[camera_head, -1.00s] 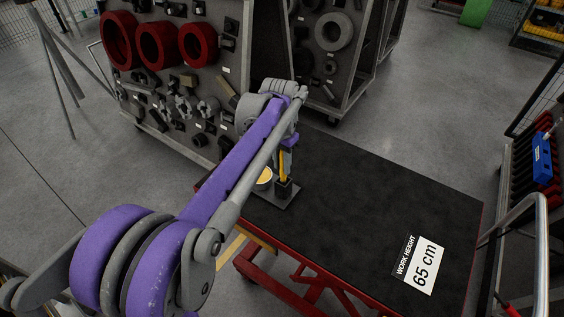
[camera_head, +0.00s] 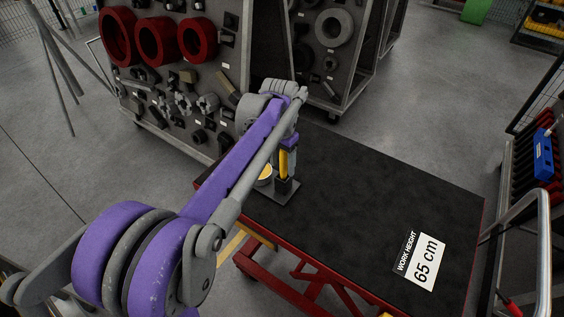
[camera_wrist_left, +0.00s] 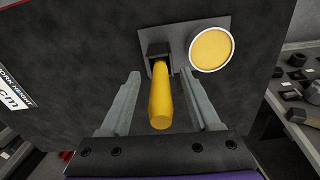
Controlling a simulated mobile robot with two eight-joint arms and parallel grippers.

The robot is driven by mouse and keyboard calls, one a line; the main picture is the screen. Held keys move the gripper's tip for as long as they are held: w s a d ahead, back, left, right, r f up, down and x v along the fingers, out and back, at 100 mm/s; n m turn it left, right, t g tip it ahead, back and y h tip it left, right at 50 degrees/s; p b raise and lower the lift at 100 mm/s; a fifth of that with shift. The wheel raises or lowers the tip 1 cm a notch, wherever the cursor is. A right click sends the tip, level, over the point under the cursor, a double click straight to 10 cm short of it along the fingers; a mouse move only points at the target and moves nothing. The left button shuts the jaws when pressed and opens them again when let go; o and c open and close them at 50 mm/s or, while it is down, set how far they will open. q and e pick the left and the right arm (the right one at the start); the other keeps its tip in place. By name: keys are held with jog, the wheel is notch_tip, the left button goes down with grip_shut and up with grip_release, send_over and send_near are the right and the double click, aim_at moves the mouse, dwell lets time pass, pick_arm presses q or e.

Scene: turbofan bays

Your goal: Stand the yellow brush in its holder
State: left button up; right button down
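The yellow brush (camera_head: 283,165) stands upright with its lower end in the black holder (camera_head: 284,187) on a grey plate. In the left wrist view the brush's yellow handle (camera_wrist_left: 160,103) points up toward the camera, and the dark holder socket (camera_wrist_left: 158,49) surrounds its far end. My left gripper (camera_wrist_left: 160,76) is open around the handle, one finger on each side, with a visible gap to both fingers. In the head view this gripper (camera_head: 286,167) is partly hidden by its own arm. My right gripper is not in view.
A round yellow-topped container (camera_wrist_left: 212,49) sits beside the holder on the plate (camera_wrist_left: 184,30). The black tabletop (camera_head: 365,205) is clear to the right, apart from a work height sign (camera_head: 421,262). A parts rack (camera_head: 180,80) stands behind the table.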

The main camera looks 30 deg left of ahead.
pick_arm(q)
jog(key=r, duration=1)
jog(key=shift+s+r+p, duration=0.2)
jog(key=shift+r+p, duration=0.2)
